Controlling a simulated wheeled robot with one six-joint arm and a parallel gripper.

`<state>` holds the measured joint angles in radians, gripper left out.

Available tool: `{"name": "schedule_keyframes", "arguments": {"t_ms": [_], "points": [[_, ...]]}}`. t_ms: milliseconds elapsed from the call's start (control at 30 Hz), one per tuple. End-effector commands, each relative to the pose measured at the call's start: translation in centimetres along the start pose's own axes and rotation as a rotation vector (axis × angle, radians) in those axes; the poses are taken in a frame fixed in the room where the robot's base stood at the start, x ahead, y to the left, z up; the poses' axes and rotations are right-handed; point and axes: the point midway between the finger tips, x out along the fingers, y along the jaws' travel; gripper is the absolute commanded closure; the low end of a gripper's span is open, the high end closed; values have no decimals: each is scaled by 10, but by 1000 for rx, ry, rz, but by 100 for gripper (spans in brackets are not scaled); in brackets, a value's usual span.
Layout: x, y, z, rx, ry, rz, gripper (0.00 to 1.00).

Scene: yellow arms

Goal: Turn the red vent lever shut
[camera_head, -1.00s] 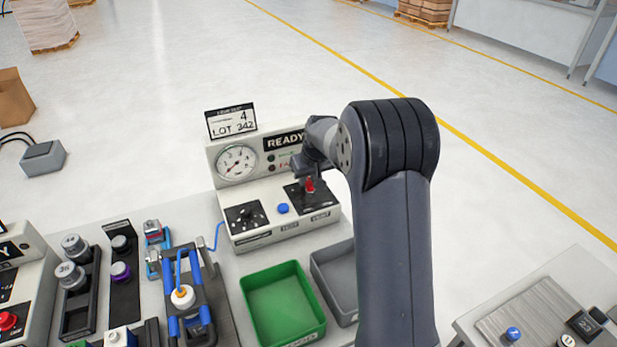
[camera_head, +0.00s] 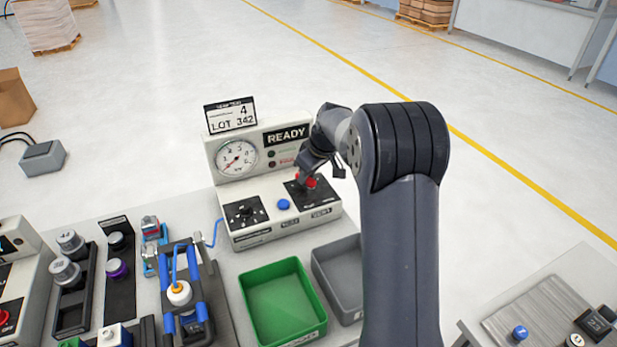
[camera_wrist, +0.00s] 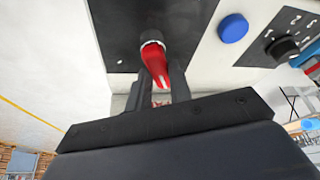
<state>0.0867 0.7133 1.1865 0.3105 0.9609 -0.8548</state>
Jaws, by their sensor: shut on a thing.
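The red vent lever (camera_head: 307,180) sits on a black plate at the right of the leak tester's sloped front panel. In the wrist view the red lever (camera_wrist: 155,62) stands out from its round dark hub, with its free end between my fingers. My gripper (camera_head: 304,177) is at the lever, tilted, and shut on it; in the wrist view the two dark fingers (camera_wrist: 158,88) flank the red handle on both sides. The tester (camera_head: 262,214) shows a READY sign (camera_head: 287,136) and a round gauge (camera_head: 236,157) with its needle toward the lower left.
A blue button (camera_head: 283,204) and a black knob (camera_head: 245,213) are left of the lever. A green bin (camera_head: 283,300) and a grey bin (camera_head: 340,275) stand in front of the tester. A blue clamp fixture (camera_head: 186,290) is at the left.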

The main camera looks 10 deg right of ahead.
Motion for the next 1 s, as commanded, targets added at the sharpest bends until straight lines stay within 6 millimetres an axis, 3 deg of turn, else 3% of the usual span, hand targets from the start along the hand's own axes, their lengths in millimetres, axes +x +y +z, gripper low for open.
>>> {"name": "schedule_keyframes", "arguments": {"t_ms": [500,1000], "points": [[0,-3,0,-296,0,-122,100],[0,-4,1,-346,0,-142,100]]}}
